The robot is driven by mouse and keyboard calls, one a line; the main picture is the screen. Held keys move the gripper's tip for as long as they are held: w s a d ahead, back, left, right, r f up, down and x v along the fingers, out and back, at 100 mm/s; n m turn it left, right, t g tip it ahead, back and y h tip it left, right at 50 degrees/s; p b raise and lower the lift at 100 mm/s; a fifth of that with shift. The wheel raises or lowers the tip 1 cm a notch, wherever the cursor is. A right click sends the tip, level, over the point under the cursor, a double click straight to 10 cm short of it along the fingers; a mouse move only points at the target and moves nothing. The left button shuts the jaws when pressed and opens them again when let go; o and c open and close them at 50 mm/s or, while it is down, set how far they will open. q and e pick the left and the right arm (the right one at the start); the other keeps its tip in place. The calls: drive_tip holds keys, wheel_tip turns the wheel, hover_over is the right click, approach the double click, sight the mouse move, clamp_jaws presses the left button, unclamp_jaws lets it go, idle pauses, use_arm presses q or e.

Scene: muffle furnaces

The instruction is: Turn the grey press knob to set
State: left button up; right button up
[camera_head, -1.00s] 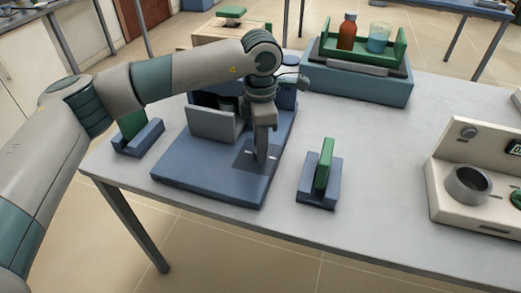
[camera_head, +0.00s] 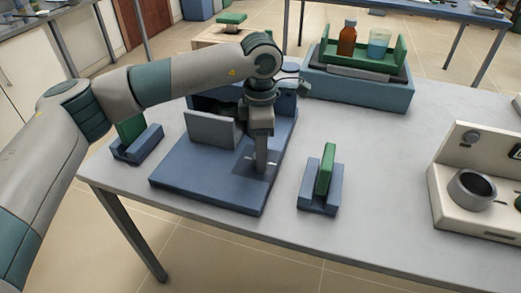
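My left gripper (camera_head: 262,165) points straight down over the front right part of a blue device base (camera_head: 205,180). Its fingertips are at a dark square patch (camera_head: 246,166) with pale marks on that base. I cannot make out the grey press knob; the fingers cover the middle of the patch and may hide it. The fingers overlap from this angle, so whether they are open, shut or holding something cannot be told. A grey upright plate (camera_head: 209,130) stands on the base, left of the gripper. My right gripper is not in view.
Blue holders with green upright pieces stand left (camera_head: 138,145) and right (camera_head: 319,190) of the base. A blue box with a green tray (camera_head: 398,58) holding two vessels is behind. A cream device (camera_head: 450,208) with a grey ring is at right.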

use_arm(q)
drive_tip(key=shift+r, duration=0.1)
wheel_tip(320, 180, up, 17)
drive_tip(key=shift+b, duration=0.3)
idle(0.5)
drive_tip(key=shift+r, duration=0.1)
